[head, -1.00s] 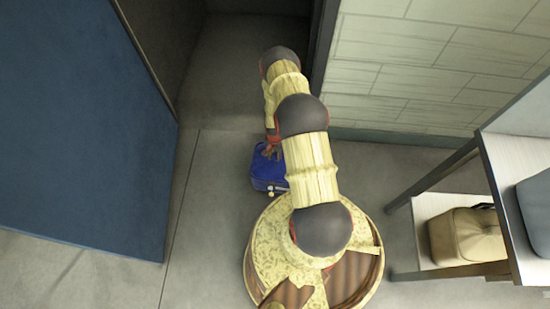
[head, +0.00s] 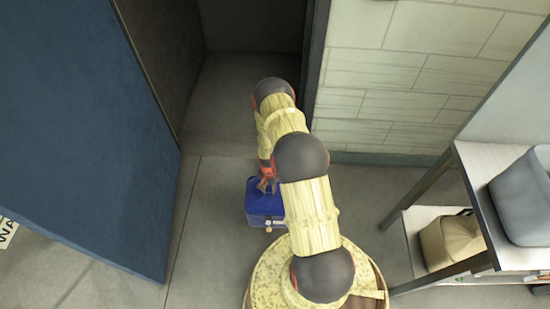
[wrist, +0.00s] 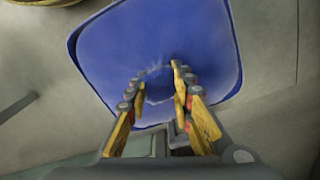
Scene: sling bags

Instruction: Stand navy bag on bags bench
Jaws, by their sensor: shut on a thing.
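The navy bag (head: 265,205) is a bright blue, boxy bag, seen in the head view just left of my arm, above the grey floor. My gripper (head: 267,184) is at the top of the bag and partly hidden by my arm. In the wrist view the blue bag (wrist: 150,50) fills the upper middle, and my gripper's yellow fingers (wrist: 160,92) are closed on its top. The bags bench is probably the shelved unit (head: 478,190) at the right, with a pale top and a lower shelf.
A grey bag (head: 525,195) stands on the unit's top and a tan bag (head: 452,241) on its lower shelf. A large blue panel (head: 80,130) stands at the left. A tiled wall (head: 410,80) is behind. Grey floor (head: 215,265) is clear left of the bag.

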